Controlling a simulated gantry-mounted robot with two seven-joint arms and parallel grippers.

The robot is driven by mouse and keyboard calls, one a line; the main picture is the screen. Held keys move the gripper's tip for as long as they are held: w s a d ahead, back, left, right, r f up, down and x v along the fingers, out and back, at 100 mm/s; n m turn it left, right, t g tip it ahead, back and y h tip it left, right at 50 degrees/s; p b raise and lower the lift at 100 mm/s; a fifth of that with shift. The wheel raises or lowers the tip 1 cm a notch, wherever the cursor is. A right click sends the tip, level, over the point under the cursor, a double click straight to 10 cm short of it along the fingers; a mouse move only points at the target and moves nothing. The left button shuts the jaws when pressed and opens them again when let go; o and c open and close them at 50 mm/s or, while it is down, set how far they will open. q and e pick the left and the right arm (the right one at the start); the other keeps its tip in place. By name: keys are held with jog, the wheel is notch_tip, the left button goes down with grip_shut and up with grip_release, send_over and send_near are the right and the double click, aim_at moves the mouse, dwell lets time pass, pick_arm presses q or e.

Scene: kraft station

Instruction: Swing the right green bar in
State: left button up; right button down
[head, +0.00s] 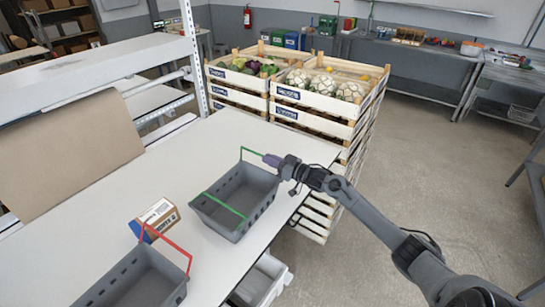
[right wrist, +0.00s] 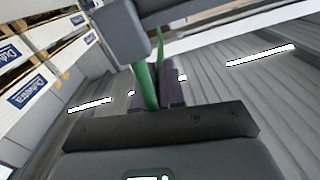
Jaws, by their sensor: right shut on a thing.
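A grey basket (head: 236,226) with two green bars stands on the white table. One green bar (head: 223,204) lies across the basket's near-left part. The right green bar (head: 250,151) is at the basket's far end, by the right gripper. My right gripper (head: 268,159) reaches in from the right at that far end and is shut on this bar. In the right wrist view the green bar (right wrist: 148,86) runs up beside the dark purple fingers (right wrist: 172,86); the exact contact is partly hidden. My left gripper is not in view.
A second grey basket (head: 135,284) with red bars and a small cardboard box (head: 157,217) are at the near left. Stacked crates (head: 325,104) of vegetables stand beyond the table. A light bin (head: 262,284) is below the table's right edge. The table's (head: 210,150) far part is clear.

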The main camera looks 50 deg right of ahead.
jog(key=shift+a+n, duration=0.45)
jog(key=shift+n, duration=0.45)
jog(key=c, duration=1.2)
grip_release()
jog(key=shift+s, duration=0.2)
jog(key=s, duration=1)
jog(key=shift+s+d+p, duration=0.25)
jog(key=shift+p, duration=0.1)
